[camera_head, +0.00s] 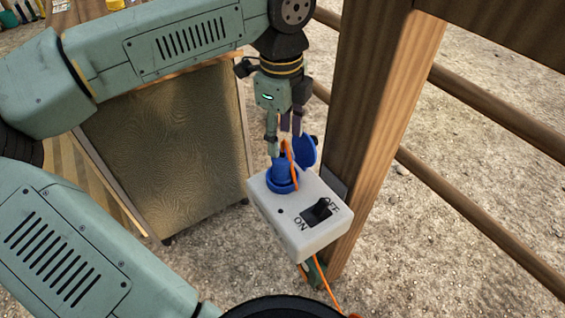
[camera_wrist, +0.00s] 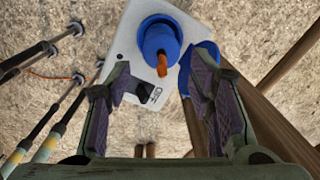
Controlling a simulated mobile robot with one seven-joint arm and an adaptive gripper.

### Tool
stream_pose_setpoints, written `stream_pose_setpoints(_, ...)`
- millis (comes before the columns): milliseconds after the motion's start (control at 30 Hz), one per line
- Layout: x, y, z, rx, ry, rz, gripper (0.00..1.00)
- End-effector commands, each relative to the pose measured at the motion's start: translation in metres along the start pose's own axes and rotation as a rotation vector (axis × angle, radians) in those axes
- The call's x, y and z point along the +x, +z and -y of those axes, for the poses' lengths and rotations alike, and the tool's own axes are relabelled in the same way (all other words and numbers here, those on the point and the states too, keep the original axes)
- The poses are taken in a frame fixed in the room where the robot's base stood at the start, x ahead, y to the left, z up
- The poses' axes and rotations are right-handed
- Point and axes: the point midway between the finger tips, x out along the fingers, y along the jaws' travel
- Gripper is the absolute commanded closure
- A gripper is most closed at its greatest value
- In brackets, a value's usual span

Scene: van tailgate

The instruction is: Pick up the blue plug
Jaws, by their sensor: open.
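The blue plug (camera_head: 283,171) stands in the round blue socket on top of a white switch box (camera_head: 285,225), and an orange cable comes out of its top. In the wrist view the plug (camera_wrist: 158,40) sits ahead of and between my fingers, with the cable end (camera_wrist: 162,66) pointing toward me. The socket's blue lid (camera_head: 305,150) stands raised behind the plug. My gripper (camera_head: 284,145) is open just above the plug, fingers pointing down; in the wrist view its fingers (camera_wrist: 165,105) are spread apart with nothing between the tips. Contact with the cable cannot be told.
The box is fixed by a wooden post (camera_head: 375,110), with a black ON/OFF switch (camera_head: 317,211) on its face. Wooden rails (camera_head: 480,110) run to the right. A metal-faced panel (camera_head: 170,150) stands at left. Gravel ground (camera_head: 440,260) is open around.

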Motion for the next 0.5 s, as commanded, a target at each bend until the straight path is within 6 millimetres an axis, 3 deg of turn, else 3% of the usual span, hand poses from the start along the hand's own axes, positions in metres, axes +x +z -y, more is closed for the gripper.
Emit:
stream_pose_setpoints(267, 0.025, -0.001, 0.000, 0.003, -0.001, -0.004, 0.52)
stream_pose_setpoints(500, 0.059, 0.003, 0.001, 0.004, -0.002, -0.006, 0.52)
